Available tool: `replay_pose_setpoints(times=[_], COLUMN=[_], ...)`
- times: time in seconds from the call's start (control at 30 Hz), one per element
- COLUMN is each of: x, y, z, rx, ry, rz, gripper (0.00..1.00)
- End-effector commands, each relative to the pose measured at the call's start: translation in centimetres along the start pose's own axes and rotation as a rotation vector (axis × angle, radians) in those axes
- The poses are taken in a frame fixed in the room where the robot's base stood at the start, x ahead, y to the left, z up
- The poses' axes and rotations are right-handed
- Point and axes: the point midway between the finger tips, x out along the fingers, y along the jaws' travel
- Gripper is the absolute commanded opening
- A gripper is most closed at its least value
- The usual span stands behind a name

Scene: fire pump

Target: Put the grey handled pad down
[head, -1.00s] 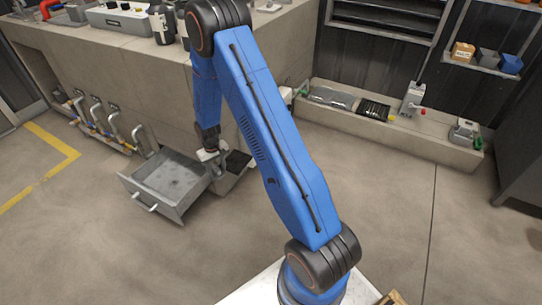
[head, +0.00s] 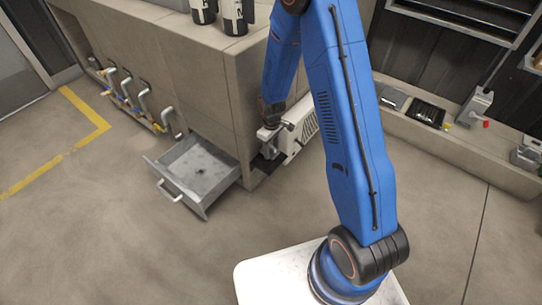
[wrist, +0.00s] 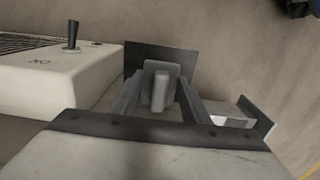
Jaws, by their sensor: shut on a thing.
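In the wrist view my gripper (wrist: 160,100) is shut on the handle of the grey handled pad. The pad's flat dark grey plate (wrist: 137,56) shows behind the upright handle (wrist: 160,75). In the head view my gripper (head: 268,146) is low beside the bench corner, between the open drawer and a white vented unit. The pad cannot be made out clearly there. I cannot tell whether the pad touches any surface.
The grey open drawer (head: 203,166) is left of my gripper. The white vented unit (head: 303,127) is close on the right; its black lever (wrist: 73,36) shows in the wrist view. Pipes (head: 145,105) line the bench's left side. Floor in front is clear.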

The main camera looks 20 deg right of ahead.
Motion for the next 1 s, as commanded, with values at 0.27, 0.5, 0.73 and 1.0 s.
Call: replay_pose_setpoints(times=[0.27, 0.5, 0.73, 1.0], x=[1.7, 4.6, 5.0, 5.2], y=[0.0, 0.0, 0.1, 0.1], z=[0.0, 0.0, -0.1, -0.1], rx=[0.001, 0.001, 0.002, 0.002], ry=[-0.001, 0.0, 0.001, 0.001], rz=[0.0, 0.0, 0.001, 0.001], gripper=[0.18, 0.18, 0.18, 0.54])
